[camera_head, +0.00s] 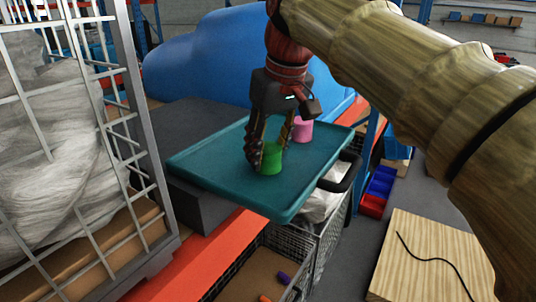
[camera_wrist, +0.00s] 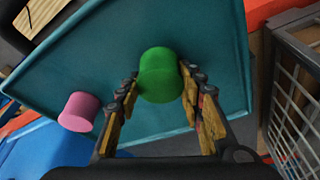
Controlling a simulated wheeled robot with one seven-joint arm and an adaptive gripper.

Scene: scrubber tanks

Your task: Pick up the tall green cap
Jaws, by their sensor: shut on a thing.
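The green cap (camera_head: 271,158) stands on the teal tray (camera_head: 220,174) in the head view. In the wrist view the green cap (camera_wrist: 160,76) sits between the two fingers. My gripper (camera_head: 270,150) reaches down from above and is shut on the green cap. In the wrist view my gripper (camera_wrist: 160,98) has one finger at each side of the cap. The cap's base looks to be at the tray surface; I cannot tell whether it touches.
A pink cap (camera_head: 302,130) stands on the tray behind the gripper. A wire cage (camera_head: 125,100) rises at the left. A black handle (camera_head: 342,172) lies at the tray's right edge. A wire basket (camera_head: 262,272) is below in front. The tray's left part is bare.

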